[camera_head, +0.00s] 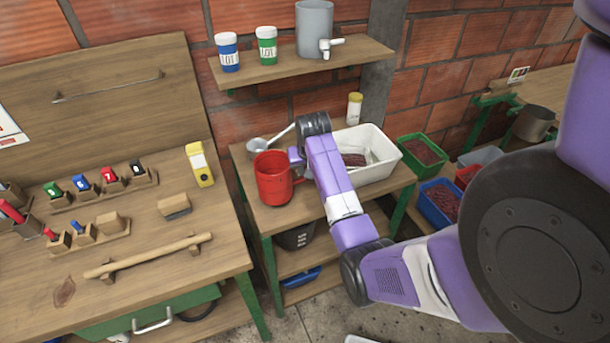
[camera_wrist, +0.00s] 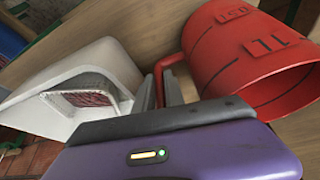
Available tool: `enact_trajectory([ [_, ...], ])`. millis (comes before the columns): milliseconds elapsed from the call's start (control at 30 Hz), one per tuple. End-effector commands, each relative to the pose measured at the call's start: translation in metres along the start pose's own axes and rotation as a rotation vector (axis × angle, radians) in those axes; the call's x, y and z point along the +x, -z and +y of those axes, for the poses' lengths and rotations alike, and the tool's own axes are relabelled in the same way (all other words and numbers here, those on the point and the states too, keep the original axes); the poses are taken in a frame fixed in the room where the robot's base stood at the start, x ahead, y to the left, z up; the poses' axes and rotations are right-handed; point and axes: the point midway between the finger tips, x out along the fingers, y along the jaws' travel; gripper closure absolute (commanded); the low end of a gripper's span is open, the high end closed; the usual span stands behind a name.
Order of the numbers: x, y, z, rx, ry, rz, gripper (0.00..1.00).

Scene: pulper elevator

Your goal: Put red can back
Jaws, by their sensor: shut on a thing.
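The red can (camera_head: 271,180) is a red mug-like measuring vessel with a side handle, on the small wooden table (camera_head: 296,214) below the wall shelf. In the wrist view the red can (camera_wrist: 255,55) fills the upper right, tilted in the picture, with "1L" and graduation lines on its side. My gripper (camera_head: 297,157) is at its right side in the head view. In the wrist view my gripper (camera_wrist: 168,88) is shut on the can's handle. My arm partly hides the table. I cannot tell whether the can's base touches the table.
A white bin (camera_head: 375,150) with red contents stands right of the can, close to my gripper. A metal ladle (camera_head: 258,144) lies behind. The wall shelf (camera_head: 300,62) holds two jars and a grey tapped container. Green and blue crates (camera_head: 440,203) are at right; a tool bench (camera_head: 150,215) is at left.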

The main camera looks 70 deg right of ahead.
Motion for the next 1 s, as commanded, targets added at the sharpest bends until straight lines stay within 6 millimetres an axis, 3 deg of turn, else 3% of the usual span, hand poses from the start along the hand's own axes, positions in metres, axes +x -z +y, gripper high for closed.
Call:
enact_trajectory([
  [200, 0.025, -0.011, 0.0, 0.0, 0.0, -0.001, 1.0],
  [600, 0.03, -0.013, -0.001, 0.0, 0.0, 0.0, 1.0],
  [633, 0.03, -0.013, -0.001, 0.0, 0.0, -0.001, 0.84],
  [733, 0.03, -0.013, 0.0, 0.0, 0.0, -0.001, 0.64],
  [1000, 0.029, -0.013, 0.0, 0.0, 0.0, -0.001, 0.64],
])
